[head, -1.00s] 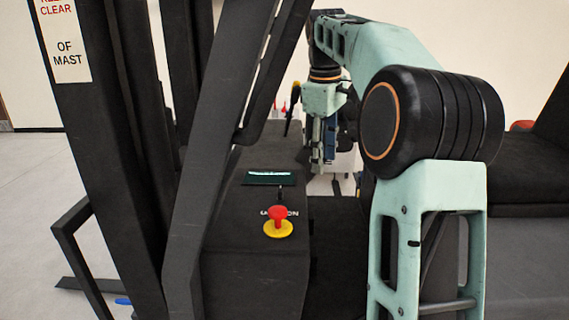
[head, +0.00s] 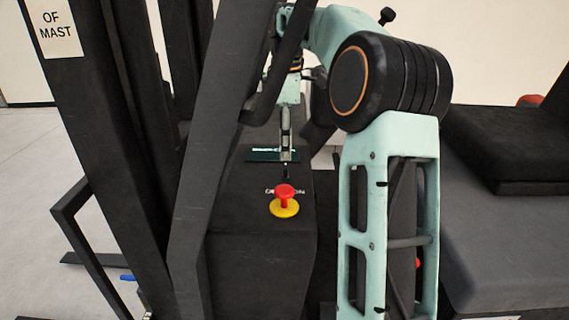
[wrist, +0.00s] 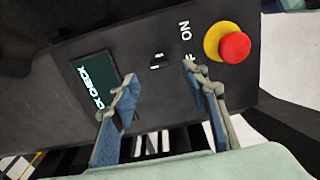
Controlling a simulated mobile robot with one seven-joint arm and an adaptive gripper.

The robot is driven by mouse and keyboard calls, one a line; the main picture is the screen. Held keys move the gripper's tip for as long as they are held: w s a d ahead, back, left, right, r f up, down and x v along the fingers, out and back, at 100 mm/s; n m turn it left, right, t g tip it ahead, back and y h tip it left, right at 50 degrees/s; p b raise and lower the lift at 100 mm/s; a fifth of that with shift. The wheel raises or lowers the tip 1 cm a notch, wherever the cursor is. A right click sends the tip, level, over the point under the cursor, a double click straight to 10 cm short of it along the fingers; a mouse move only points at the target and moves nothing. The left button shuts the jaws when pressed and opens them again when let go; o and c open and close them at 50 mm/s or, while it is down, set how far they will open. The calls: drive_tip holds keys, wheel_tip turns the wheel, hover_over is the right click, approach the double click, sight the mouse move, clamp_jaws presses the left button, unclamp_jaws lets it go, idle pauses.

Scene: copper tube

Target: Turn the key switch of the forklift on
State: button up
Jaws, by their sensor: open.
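The key switch (wrist: 157,63) is a small dark piece on the forklift's black console, between the display and the white lettering in the wrist view. In the head view the key switch (head: 286,174) is a tiny dark shape behind the red button. Its exact turn is too small to tell. My gripper (wrist: 158,82) is open, with one blue-grey finger on each side of the switch in the wrist view. Nothing is between the fingers. In the head view my gripper (head: 287,152) points down over the console, close to the switch. I cannot tell whether it touches.
A red emergency button (head: 285,194) on a yellow base stands in front of the switch; it also shows in the wrist view (wrist: 235,47). A dark display (wrist: 92,80) lies beside the switch. Black mast bars (head: 205,160) rise left of the console. The seat (head: 505,150) is at right.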

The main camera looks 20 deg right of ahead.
sight(286, 166)
wheel_tip(286, 166, down, 6)
idle(0.4)
drive_tip(key=shift+c, duration=0.3)
clamp_jaws()
drive_tip(key=m, duration=0.5)
drive_tip(key=shift+m, duration=0.3)
drive_tip(key=m, duration=0.6)
drive_tip(key=shift+m, duration=0.3)
